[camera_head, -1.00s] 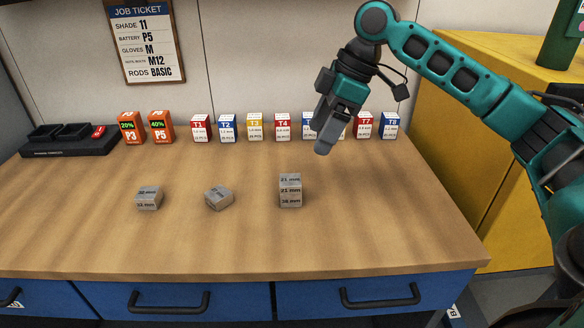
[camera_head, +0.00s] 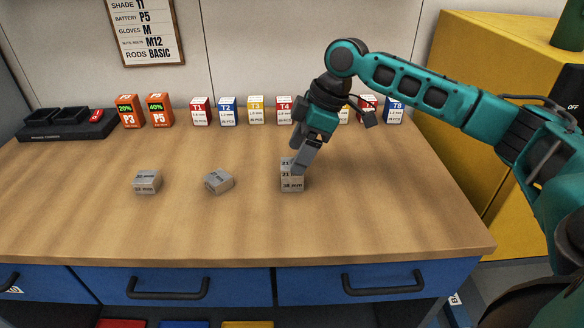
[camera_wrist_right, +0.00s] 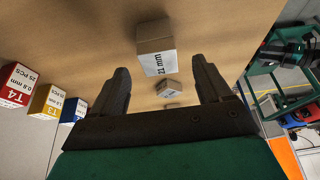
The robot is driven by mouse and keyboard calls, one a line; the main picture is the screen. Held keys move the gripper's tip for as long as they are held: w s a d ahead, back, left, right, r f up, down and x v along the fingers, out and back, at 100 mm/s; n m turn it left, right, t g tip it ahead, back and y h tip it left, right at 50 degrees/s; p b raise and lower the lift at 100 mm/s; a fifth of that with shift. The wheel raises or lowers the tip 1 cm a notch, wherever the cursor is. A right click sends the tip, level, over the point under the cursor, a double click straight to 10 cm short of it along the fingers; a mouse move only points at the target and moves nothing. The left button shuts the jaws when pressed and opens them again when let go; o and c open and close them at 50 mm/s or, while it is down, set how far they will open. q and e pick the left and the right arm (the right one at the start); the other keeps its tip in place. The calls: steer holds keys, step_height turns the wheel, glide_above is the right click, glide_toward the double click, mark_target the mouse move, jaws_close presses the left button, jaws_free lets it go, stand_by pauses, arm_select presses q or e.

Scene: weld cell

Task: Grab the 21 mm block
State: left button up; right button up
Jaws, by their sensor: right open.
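The 21 mm block (camera_head: 286,173) is a small grey block on top of another block marked 38 mm (camera_head: 292,186), in the middle of the bench. My right gripper (camera_head: 298,165) is open at this stack, and its finger covers part of the 21 mm block in the head view. In the right wrist view the 21 mm block (camera_wrist_right: 157,50) shows its label, just beyond and between the spread fingertips (camera_wrist_right: 159,72). The fingers do not appear to be closed on it. My left gripper is not in view.
Two grey blocks lie left of the stack, one tilted block (camera_head: 218,181) and one further left (camera_head: 147,182). A row of rod boxes (camera_head: 255,111), orange batteries (camera_head: 128,111) and a black charger (camera_head: 68,127) stand at the back. The front of the wooden bench (camera_head: 200,235) is clear.

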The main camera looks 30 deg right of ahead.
steer(key=shift+x, duration=1.25)
steer(key=c, duration=1.2)
steer(key=shift+r, duration=0.15)
